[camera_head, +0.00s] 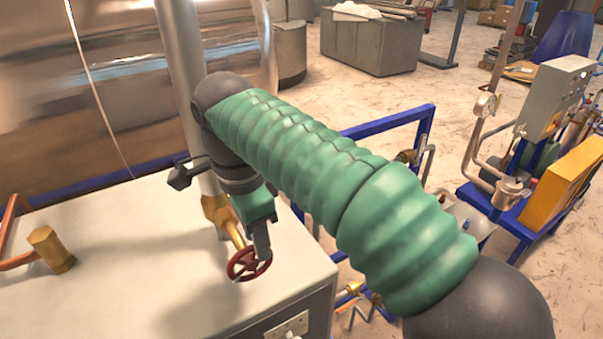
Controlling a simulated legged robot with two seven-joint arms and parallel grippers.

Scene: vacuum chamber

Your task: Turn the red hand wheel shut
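The red hand wheel (248,264) sits on a brass valve stem (234,236) above the pale bench top, near its right edge. The valve's brass body (216,210) is at the foot of a vertical metal pipe. My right gripper (262,246) points down at the wheel, with a finger over its upper right part. Whether it touches the rim, and how far apart the fingers are, I cannot tell. My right arm in its green sleeve comes in from the lower right. My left gripper is not in view.
A vertical metal pipe (182,70) rises behind the wheel, close to my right wrist. A brass fitting (50,249) with a copper pipe stands on the bench top (140,240) at left. A blue frame (395,122) and a grey control box (556,92) stand to the right.

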